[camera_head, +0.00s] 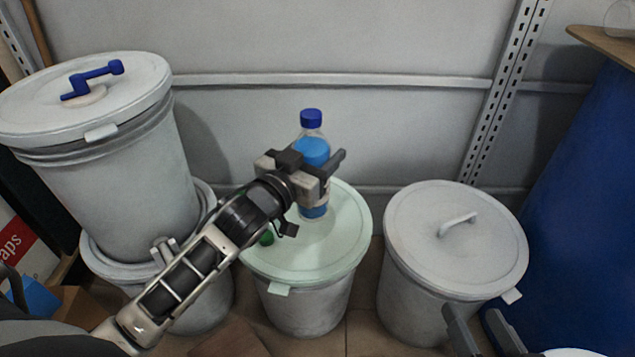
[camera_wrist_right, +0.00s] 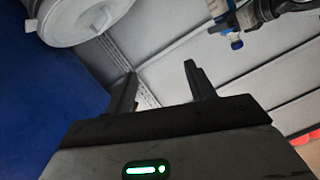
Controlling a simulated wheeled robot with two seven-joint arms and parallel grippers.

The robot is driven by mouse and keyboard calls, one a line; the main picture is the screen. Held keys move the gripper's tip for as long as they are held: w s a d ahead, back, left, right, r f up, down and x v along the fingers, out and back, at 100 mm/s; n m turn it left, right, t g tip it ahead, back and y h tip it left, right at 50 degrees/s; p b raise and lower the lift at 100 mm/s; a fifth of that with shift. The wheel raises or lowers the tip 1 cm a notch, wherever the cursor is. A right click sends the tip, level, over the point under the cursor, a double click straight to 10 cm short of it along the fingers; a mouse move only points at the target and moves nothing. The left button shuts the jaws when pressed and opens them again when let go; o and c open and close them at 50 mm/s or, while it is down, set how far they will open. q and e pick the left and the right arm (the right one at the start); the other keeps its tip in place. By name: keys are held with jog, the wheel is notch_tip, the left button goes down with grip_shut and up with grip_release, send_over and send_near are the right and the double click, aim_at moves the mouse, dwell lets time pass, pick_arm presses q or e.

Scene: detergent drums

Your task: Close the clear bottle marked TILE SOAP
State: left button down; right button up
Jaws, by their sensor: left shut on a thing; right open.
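A clear bottle (camera_head: 313,150) with blue contents and a blue cap (camera_head: 311,118) at its top stands upright over the middle drum's pale green lid (camera_head: 340,235). Its marking cannot be read, and I cannot tell how tightly the cap sits. My left gripper (camera_head: 312,172) is shut around the bottle's middle and hides part of it. The blue cap also shows in the right wrist view (camera_wrist_right: 237,44), upside down there. My right gripper (camera_head: 478,328) is open and empty at the lower right, apart from the bottle; its fingers also show in the right wrist view (camera_wrist_right: 162,85).
A grey drum with a blue crank (camera_head: 92,80) on its lid is stacked on another at the left. A lidded drum with a handle (camera_head: 457,224) stands right of the middle drum. A big blue barrel (camera_head: 580,200) is far right.

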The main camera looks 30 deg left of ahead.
pick_arm(q)
jog(key=w+a+f+b, duration=0.2)
jog(key=w+f+b, duration=0.1)
jog(key=w+f, duration=0.2)
jog(key=shift+f, duration=0.15)
pick_arm(e)
jog(key=shift+w+a+r+m+t+y, duration=0.1)
jog(key=shift+a+r+m+t+y, duration=0.25)
jog(key=shift+r+m+t+y, duration=0.25)
pick_arm(q)
jog(key=shift+a, duration=0.1)
jog(key=f+b, duration=0.2)
jog(key=f, duration=0.2)
jog(key=shift+w+a+b, duration=0.15)
jog(key=shift+w+b, duration=0.2)
jog(key=shift+b, duration=0.05)
pick_arm(e)
jog(key=r+n+t, duration=0.1)
jog(key=w+r+n+t+y, duration=0.1)
jog(key=r, duration=0.1)
jog(key=w+r, duration=0.1)
jog(key=shift+d+r+n+t, duration=0.2)
jog(key=shift+d+n+t, duration=0.15)
jog(key=shift+n+t, duration=0.05)
